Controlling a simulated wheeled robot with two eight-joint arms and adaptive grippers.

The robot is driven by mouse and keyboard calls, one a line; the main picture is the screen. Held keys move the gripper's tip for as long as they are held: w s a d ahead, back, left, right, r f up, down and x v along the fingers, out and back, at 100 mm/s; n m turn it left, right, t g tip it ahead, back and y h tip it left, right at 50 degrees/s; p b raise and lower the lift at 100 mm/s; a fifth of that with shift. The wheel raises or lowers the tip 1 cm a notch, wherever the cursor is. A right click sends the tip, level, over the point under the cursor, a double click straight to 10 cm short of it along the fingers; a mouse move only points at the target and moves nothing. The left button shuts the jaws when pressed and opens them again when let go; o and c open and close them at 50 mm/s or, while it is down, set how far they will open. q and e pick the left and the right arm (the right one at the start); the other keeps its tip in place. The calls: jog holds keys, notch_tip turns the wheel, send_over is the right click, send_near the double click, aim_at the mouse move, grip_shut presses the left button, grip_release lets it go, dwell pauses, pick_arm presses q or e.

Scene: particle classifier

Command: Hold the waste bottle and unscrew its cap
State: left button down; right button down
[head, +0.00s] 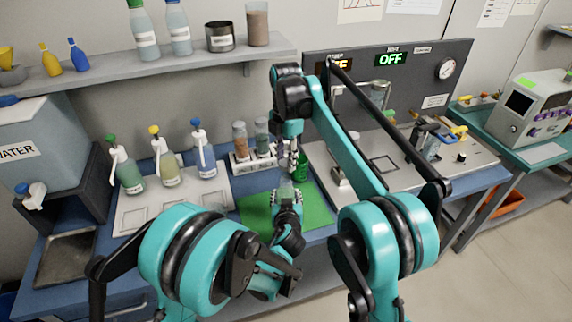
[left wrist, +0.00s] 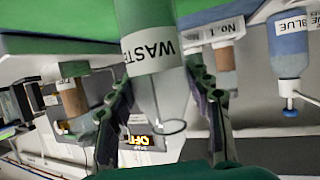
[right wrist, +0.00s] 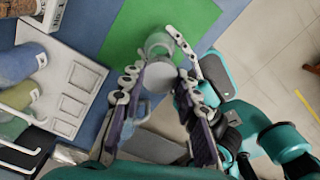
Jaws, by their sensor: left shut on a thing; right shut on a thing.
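The waste bottle (left wrist: 150,55) is clear, with a WASTE label and green in its lower part. It appears upside down in the left wrist view, with its clear tapered neck toward the bottom. My left gripper (head: 287,194) is shut on it, one finger on each side. My right gripper (head: 293,158) reaches down from above, close beyond the left one. In the right wrist view a pale round cap (right wrist: 160,77) lies between its fingertips. A clear ring of the bottle shows just beyond it. I cannot tell whether cap and bottle touch.
The green mat (head: 315,205) lies below the grippers. A dark green thing (head: 303,168) shows beside my right gripper. A vial rack (head: 243,165) stands behind, and pump bottles stand on a white tray (head: 215,190) at left. A grey panel machine (head: 400,150) stands at right.

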pick_arm(q)
jog(key=c, duration=0.6)
grip_release()
